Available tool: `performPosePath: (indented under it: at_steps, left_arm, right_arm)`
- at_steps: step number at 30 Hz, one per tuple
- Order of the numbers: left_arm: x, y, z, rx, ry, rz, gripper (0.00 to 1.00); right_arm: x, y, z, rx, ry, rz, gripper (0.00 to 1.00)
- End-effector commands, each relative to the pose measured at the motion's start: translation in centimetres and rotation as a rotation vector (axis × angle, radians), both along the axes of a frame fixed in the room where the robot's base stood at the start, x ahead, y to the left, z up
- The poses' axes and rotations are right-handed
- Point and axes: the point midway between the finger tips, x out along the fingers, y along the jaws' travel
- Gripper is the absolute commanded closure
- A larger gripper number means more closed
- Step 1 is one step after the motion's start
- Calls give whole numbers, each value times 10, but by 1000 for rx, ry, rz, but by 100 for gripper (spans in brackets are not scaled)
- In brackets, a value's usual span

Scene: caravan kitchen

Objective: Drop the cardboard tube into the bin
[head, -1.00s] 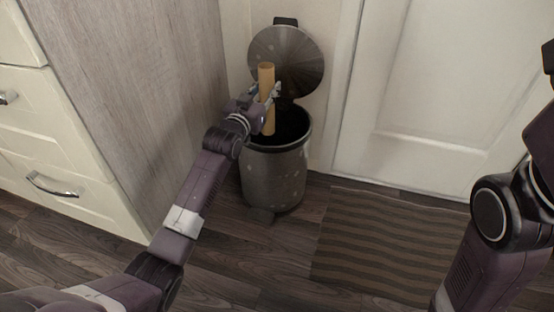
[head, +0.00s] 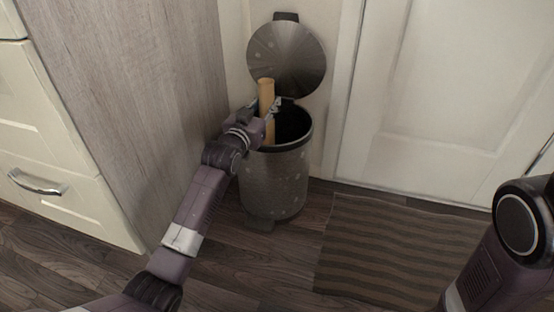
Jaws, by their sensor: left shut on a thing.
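The tan cardboard tube (head: 266,94) stands nearly upright in my left gripper (head: 268,112), which is shut on its middle. The tube is over the left part of the mouth of the bin (head: 274,185), and its lower end is low at the opening; I cannot tell if it is inside the rim. The bin is a dark metal pedal bin, and its round lid (head: 287,58) is raised against the wall behind. The inside of the bin is dark. My right arm shows at the right edge, but its gripper is out of the picture.
A wood-sided cabinet (head: 140,90) with cream drawers stands close on the left of the bin. A cream door (head: 440,90) is on the right. A striped mat (head: 390,250) lies on the wooden floor in front of the door.

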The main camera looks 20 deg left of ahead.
Motion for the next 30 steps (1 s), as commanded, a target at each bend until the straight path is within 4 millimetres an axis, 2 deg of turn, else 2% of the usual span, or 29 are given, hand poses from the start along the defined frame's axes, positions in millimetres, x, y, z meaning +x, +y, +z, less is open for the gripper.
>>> performPosePath:
  at_steps: [3, 4, 9, 20, 25, 30]
  left_arm:
    - [0, 0, 1, 0, 0, 0, 80]
    - [0, 0, 1, 0, 0, 0, 67]
    - [0, 0, 0, 0, 0, 0, 50]
    - [-4, 0, -1, 0, 1, 0, 50]
    - [-22, 2, -1, 1, 0, 0, 50]
    - [-53, 6, -1, 1, 1, 0, 50]
  right_arm:
    - [0, 0, 0, 0, 0, 0, 60]
    - [0, 0, 0, 0, 0, 0, 60]
    - [0, 0, 0, 0, 0, 0, 60]
    - [2, 0, 0, 2, 5, 0, 60]
    - [1, 0, 0, 1, 3, 0, 60]
    - [1, 0, 0, 0, 2, 0, 60]
